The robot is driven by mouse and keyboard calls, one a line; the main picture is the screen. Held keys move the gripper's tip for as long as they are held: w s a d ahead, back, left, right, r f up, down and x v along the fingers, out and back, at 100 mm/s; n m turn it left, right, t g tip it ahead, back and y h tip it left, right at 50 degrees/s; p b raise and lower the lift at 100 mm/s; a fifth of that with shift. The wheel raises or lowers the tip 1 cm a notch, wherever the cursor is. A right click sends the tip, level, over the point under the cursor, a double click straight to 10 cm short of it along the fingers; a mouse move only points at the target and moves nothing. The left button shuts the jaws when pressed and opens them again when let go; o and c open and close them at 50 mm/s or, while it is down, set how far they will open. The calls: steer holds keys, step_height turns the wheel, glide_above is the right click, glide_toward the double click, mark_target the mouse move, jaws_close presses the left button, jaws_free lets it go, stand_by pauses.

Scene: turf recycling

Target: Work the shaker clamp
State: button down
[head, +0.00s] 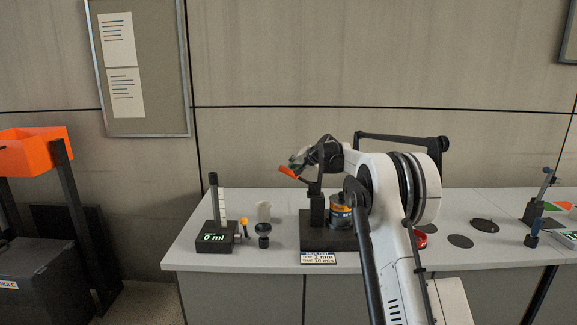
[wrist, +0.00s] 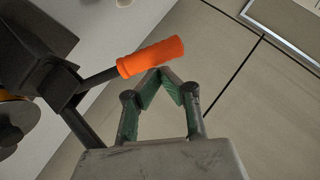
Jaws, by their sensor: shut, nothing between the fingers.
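The shaker clamp has a lever with an orange grip (head: 289,173), tilted up to the left above its black post (head: 317,208). In the wrist view the orange grip (wrist: 150,57) and its dark lever arm (wrist: 97,81) run from the black clamp body (wrist: 30,50). A grey and orange canister (head: 340,213) stands beside the post, partly hidden by my arm. My gripper (head: 297,160) is at the grip.
A label (head: 318,258) is at the table's front. Dark discs (head: 484,225) lie to the right. A pinboard (head: 140,80) hangs behind.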

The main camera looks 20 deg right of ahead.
steer(key=shift+a+f, duration=0.25)
stand_by(0.4)
